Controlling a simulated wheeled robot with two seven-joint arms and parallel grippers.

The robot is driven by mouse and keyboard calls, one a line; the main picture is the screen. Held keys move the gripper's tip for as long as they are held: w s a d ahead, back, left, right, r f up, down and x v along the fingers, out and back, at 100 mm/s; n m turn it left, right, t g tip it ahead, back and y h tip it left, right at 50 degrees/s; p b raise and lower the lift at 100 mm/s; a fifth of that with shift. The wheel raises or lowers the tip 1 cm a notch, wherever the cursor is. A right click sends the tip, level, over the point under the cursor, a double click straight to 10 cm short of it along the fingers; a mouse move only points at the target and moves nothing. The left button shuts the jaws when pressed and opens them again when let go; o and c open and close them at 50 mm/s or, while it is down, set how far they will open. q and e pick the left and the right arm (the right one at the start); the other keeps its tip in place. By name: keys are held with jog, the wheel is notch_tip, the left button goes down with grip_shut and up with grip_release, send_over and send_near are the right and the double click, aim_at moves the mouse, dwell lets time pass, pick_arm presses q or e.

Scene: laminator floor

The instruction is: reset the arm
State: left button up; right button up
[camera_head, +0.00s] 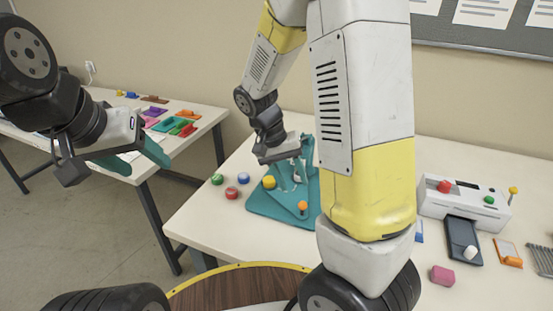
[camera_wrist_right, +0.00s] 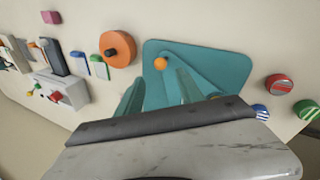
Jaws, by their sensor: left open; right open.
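My left gripper (camera_head: 133,157) is open and empty in the head view, raised at the left in front of the side table. My right gripper (camera_head: 298,165) is open over a teal board (camera_head: 268,207) on the main table. I cannot tell whether the fingers touch anything.
Green, red and blue round pieces (camera_head: 231,192) lie left of the board. A white machine (camera_head: 465,203) with red and green buttons stands at the right, near a dark pad (camera_head: 462,241) and a pink block (camera_head: 442,275). The side table (camera_head: 207,117) holds several coloured items.

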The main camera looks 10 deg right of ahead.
jog(key=s+a+r+n+t+y, duration=0.1)
jog(key=s+r+n+t+y, duration=0.1)
jog(key=s+r, duration=0.4)
jog(key=s+a+r+n+t+y, duration=0.1)
jog(key=s+r+t+y, duration=0.3)
jog(key=r, duration=0.8)
jog(key=shift+s+n+t, duration=0.4)
jog(key=shift+s+t, duration=0.3)
jog(key=shift+s, duration=0.15)
